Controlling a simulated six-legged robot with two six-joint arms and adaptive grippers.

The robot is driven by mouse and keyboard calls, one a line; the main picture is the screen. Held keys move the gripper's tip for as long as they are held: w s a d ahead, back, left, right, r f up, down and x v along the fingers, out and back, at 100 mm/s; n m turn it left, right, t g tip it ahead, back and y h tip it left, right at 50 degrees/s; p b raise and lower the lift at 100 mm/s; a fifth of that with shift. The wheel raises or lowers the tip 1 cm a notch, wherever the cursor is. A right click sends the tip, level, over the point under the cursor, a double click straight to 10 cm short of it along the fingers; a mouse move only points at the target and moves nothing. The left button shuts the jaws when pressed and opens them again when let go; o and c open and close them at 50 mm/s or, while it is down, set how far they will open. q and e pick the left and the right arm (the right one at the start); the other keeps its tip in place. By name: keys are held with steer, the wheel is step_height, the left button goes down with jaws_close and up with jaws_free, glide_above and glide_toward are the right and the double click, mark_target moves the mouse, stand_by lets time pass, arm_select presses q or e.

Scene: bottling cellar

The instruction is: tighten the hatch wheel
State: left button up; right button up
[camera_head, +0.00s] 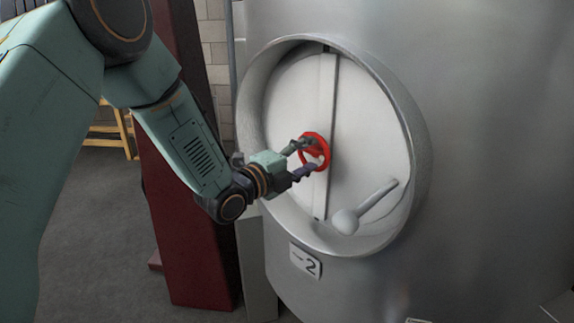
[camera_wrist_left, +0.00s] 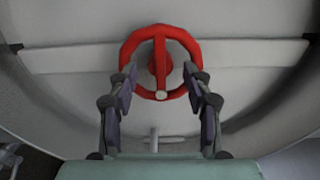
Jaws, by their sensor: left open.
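The red hatch wheel (camera_head: 324,146) sits at the middle of the round pale hatch door (camera_head: 285,100) on a steel tank. My left gripper (camera_head: 306,158) is open at the wheel, with its fingers spread. In the left wrist view the wheel (camera_wrist_left: 161,30) shows face on, with a red spoke bar and a small pale knob on its lower rim. The two fingertips of my left gripper (camera_wrist_left: 161,85) lie to either side of the wheel's lower half, close to the rim. I cannot tell whether they touch it. My right gripper is not in view.
The steel tank (camera_head: 480,150) fills the right side. A raised round rim (camera_head: 418,160) surrounds the hatch. A pale handle (camera_head: 362,208) with a ball end is at the hatch's lower right. A dark red post (camera_head: 185,220) stands left of the tank, behind my arm.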

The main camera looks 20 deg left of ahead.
arm_select(q)
steer(key=v, duration=1)
stand_by(0.3)
steer(key=s+f+n+g+y, duration=0.2)
steer(key=s+f+n+g, duration=0.25)
steer(key=f+n, duration=0.55)
steer(key=s+f+n+g+y, duration=0.25)
steer(key=s+f+n, duration=0.25)
steer(key=f+n, duration=0.45)
steer(key=s+f+n+g+y, duration=0.1)
steer(key=s+f+g, duration=0.3)
steer(key=s+f, duration=0.4)
steer(key=s+f+n+g+y, duration=0.1)
steer(key=s+f+g, duration=0.4)
steer(key=s, duration=1.3)
step_height(320, 180, down, 3)
steer(key=shift+s+d+f+n+g, duration=0.1)
steer(key=shift+s+d+n+g, duration=0.15)
steer(key=shift+d+n, duration=0.45)
